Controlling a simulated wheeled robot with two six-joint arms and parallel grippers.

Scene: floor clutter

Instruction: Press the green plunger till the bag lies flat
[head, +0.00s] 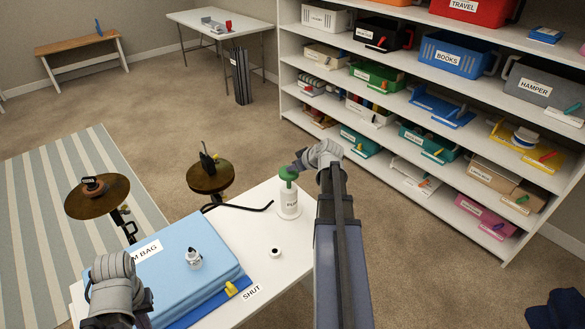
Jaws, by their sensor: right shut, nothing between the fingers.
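The green plunger (288,174) stands up out of the white pump (289,203) on the white table, with a short green stem showing. My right gripper (299,166) is shut and empty, its dark tip at the top of the plunger; I cannot tell whether they touch. The light blue bag (170,285) lies on the table at the left and looks thick, with a raised top. A round grey-and-white fitting (194,259) sits on the bag. My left gripper (145,302) is low at the left, partly over the bag's near side; its fingers are mostly hidden.
A yellow lever (231,289) is at the bag's edge beside a SHUT label (251,292). A black hose (240,207) ends near the pump. A small round port (275,252) is on the table. Loaded shelves (470,85) stand right.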

